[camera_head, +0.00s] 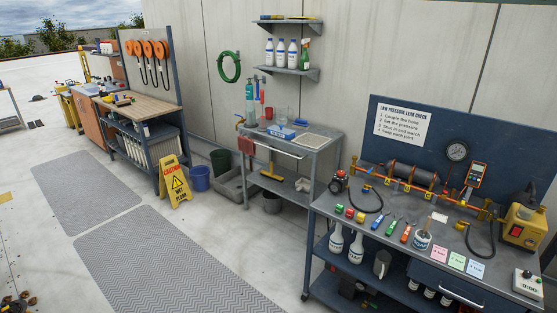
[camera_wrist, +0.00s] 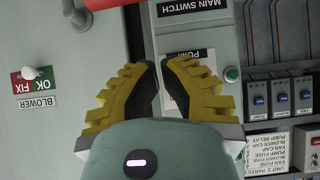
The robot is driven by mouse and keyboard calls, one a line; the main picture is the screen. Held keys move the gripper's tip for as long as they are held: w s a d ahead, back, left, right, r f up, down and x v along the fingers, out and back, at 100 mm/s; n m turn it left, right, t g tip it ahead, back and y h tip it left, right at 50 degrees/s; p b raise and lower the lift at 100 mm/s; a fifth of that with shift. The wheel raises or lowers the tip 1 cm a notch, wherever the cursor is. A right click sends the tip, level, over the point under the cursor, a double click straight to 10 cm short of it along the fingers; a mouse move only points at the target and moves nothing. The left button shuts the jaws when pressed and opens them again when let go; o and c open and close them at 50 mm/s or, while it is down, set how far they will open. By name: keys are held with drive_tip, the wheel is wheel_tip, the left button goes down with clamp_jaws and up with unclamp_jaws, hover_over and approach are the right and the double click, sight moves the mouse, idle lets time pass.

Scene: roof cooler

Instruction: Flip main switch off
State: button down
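The "MAIN SWITCH" label (camera_wrist: 194,8) is at the top of the wrist view, on a grey-green panel. The switch itself cannot be made out; it may be outside the frame or hidden. My gripper (camera_wrist: 160,64) is in the wrist view, below and left of that label. Its two yellow and black fingers stand slightly apart, with a narrow gap and nothing seen between them. The gripper and panel do not show in the head view.
Blue breakers (camera_wrist: 281,97) and a parts label (camera_wrist: 267,152) are at the right of the panel. A red-green "OK FIX" tag (camera_wrist: 34,80) is at the left. A red part (camera_wrist: 108,3) crosses the top. The head view shows a leak-check bench (camera_head: 455,255) and a wet-floor sign (camera_head: 174,181).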

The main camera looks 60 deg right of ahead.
drive_tip(key=shift+d+f+p, duration=0.45)
drive_tip(key=shift+f+p, duration=0.2)
drive_tip(key=shift+f, duration=0.2)
drive_tip(key=shift+d+f+p, duration=0.4)
drive_tip(key=shift+f+p, duration=0.2)
drive_tip(key=shift+f, duration=0.2)
drive_tip(key=shift+f+b, duration=0.2)
drive_tip(key=shift+b, duration=0.25)
